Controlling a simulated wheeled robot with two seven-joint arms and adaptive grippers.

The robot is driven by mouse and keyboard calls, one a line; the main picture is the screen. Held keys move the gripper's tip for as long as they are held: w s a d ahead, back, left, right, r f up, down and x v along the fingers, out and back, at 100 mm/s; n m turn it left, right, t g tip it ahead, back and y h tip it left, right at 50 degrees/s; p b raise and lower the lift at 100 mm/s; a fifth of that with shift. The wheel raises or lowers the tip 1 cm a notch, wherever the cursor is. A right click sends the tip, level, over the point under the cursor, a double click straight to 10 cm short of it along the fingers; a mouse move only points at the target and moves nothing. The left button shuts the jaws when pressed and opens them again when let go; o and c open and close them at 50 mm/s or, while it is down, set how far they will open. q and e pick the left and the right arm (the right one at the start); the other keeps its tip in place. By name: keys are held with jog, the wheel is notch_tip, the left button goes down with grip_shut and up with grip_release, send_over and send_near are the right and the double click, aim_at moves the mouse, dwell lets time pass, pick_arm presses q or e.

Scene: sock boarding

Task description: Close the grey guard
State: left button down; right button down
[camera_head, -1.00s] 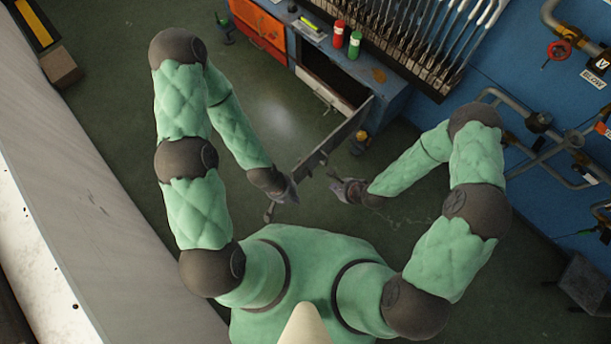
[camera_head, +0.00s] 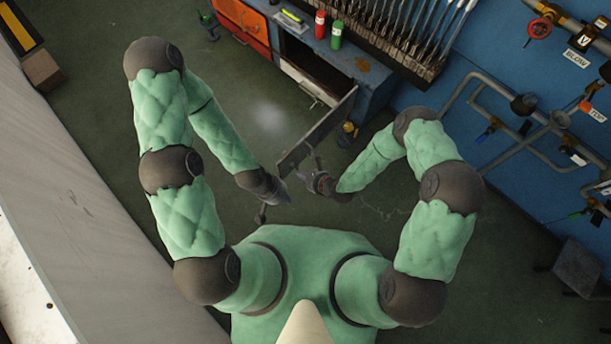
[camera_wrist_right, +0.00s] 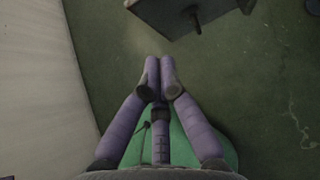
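The grey guard (camera_head: 322,131) is a long flat panel standing out at an angle from the blue cabinet, swung away from its opening. My right gripper (camera_head: 305,174) is just to the right of the guard's free end, beside a small dark peg that looks like its handle. In the right wrist view, my right gripper (camera_wrist_right: 159,72) has its purple fingers together with nothing between them. A dark panel with a peg, probably the guard (camera_wrist_right: 165,14), is ahead of the fingertips and apart from them. My left gripper (camera_head: 279,191) is below the guard's free end; its fingers are too small to read.
The blue cabinet (camera_head: 368,68) has an open dark bay, with red and green bottles (camera_head: 336,33) on top. A rack of upright metal forms stands behind. Pipes and valves (camera_head: 525,105) line the right wall. A pale wall runs along the left.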

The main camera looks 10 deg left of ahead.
aim_at(282, 164)
jog(key=w+a+f+b, duration=0.1)
jog(key=a, duration=0.1)
jog(key=w+a+f+b, duration=0.1)
jog(key=w+a, duration=0.1)
jog(key=w+a+f+b, duration=0.1)
jog(key=w+a+f, duration=0.1)
jog(key=shift+a+b, duration=0.3)
jog(key=shift+b, duration=0.1)
jog(key=shift+r, duration=0.1)
